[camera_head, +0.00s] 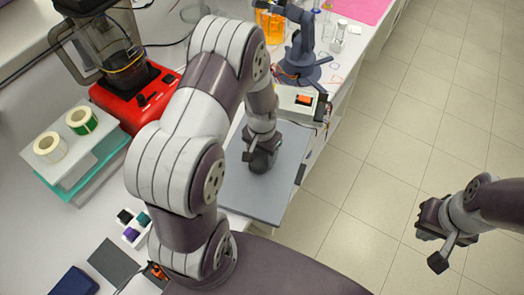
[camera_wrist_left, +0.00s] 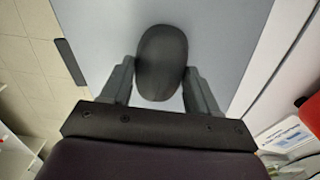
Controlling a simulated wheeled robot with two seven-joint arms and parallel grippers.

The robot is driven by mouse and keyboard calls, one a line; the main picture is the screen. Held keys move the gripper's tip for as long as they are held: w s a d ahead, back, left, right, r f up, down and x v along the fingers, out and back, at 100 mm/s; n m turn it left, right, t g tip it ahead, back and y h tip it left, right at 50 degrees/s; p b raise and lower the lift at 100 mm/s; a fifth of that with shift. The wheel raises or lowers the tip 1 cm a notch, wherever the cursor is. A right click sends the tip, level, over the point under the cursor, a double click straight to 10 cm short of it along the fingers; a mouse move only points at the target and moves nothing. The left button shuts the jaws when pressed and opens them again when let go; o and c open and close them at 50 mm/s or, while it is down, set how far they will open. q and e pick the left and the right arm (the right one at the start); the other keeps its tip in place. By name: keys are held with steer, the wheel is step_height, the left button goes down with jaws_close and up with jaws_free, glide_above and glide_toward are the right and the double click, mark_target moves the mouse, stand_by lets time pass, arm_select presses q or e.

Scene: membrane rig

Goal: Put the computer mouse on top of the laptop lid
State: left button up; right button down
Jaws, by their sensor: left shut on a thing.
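The closed laptop (camera_head: 252,200) shows its grey-blue lid, lying flat near the bench's right edge in the head view. The lid (camera_wrist_left: 225,30) also fills the background of the left wrist view. My left gripper (camera_head: 262,150) is over the lid. In the left wrist view its fingers (camera_wrist_left: 161,78) are shut on the sides of the dark computer mouse (camera_wrist_left: 162,55). I cannot tell whether the mouse touches the lid. In the head view the mouse is hard to tell apart from the gripper. My right gripper (camera_head: 434,247) is open and empty, over the floor at the right.
A red-based blender (camera_head: 135,100) and tape rolls (camera_head: 82,121) on a stand are left of my left arm. A small blue robot arm (camera_head: 303,62) and a white box (camera_head: 298,102) stand behind the laptop. Floor lies beyond the bench's right edge.

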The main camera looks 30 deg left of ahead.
mark_target(263, 156)
arm_select(q)
steer(key=shift+f, duration=0.1)
steer(key=o, duration=1.1)
steer(key=shift+w, duration=0.1)
steer(key=shift+r, duration=0.35)
step_height(263, 156, up, 12)
steer(key=f+b, duration=0.1)
steer(key=b, duration=0.1)
steer(key=shift+n+t, duration=0.4)
steer(key=shift+t, duration=0.3)
steer(key=s+d, duration=0.1)
steer(key=s, duration=0.2)
steer(key=s+d, duration=0.2)
steer(key=s, duration=0.1)
steer(key=s+d+r, duration=0.1)
steer(key=s+d, duration=0.1)
steer(key=s, duration=0.1)
steer(key=shift+d, duration=0.1)
